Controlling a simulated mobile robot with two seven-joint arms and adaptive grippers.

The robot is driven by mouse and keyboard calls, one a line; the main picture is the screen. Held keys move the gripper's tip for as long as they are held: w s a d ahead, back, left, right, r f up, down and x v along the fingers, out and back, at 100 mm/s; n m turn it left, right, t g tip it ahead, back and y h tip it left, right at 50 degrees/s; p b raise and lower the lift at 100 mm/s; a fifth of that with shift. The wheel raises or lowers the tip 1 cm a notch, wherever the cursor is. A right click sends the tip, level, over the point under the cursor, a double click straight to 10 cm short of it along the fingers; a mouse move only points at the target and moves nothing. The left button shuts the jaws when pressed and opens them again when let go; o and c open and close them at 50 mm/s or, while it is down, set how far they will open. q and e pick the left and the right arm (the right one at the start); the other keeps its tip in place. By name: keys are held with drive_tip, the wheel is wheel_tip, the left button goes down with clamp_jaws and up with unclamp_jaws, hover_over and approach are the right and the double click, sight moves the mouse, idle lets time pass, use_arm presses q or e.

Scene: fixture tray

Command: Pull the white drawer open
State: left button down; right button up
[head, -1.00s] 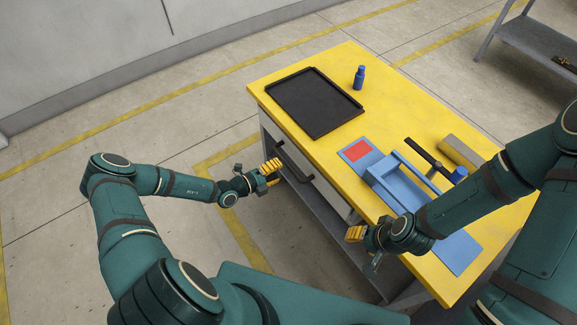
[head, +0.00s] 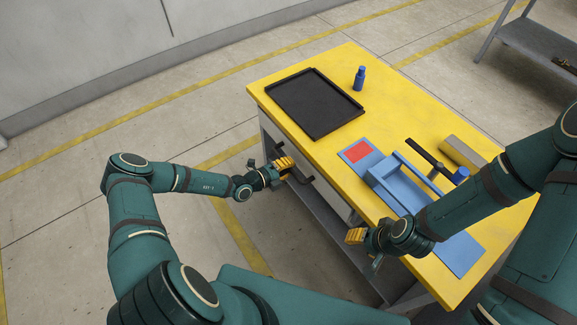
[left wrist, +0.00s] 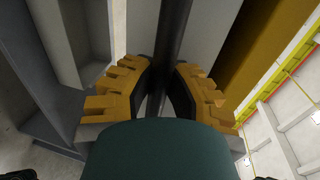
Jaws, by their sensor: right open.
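The white drawer (head: 331,196) is set in the front of the bench under the yellow top and looks shut. Its black bar handle (head: 304,181) is partly hidden by my left gripper (head: 284,165). In the left wrist view the handle (left wrist: 174,40) runs between the two yellow fingers of my left gripper (left wrist: 158,92). These fingers stand apart, one on each side of the bar, and I see no clear grip on it. My right gripper (head: 356,237) is open and empty by the bench's front edge, further right.
The yellow bench top (head: 330,150) carries a black tray (head: 314,103), a blue bottle (head: 359,78), a blue fixture (head: 400,185) with a red square, and a dark tool (head: 425,153). A grey lower shelf (head: 322,222) lies below the drawer. The floor in front is clear.

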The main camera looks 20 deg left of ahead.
use_arm(q)
drive_tip(key=f+v, duration=0.3)
drive_tip(key=v, duration=1.1)
drive_tip(key=s+f+p+v, duration=0.1)
drive_tip(key=f+v, duration=0.2)
drive_tip(key=v, duration=1)
drive_tip(key=shift+s+a, duration=0.4)
drive_tip(key=shift+a, duration=0.2)
drive_tip(key=shift+r, duration=0.1)
drive_tip(key=c, duration=0.9)
unclamp_jaws()
drive_tip(key=v, duration=1.2)
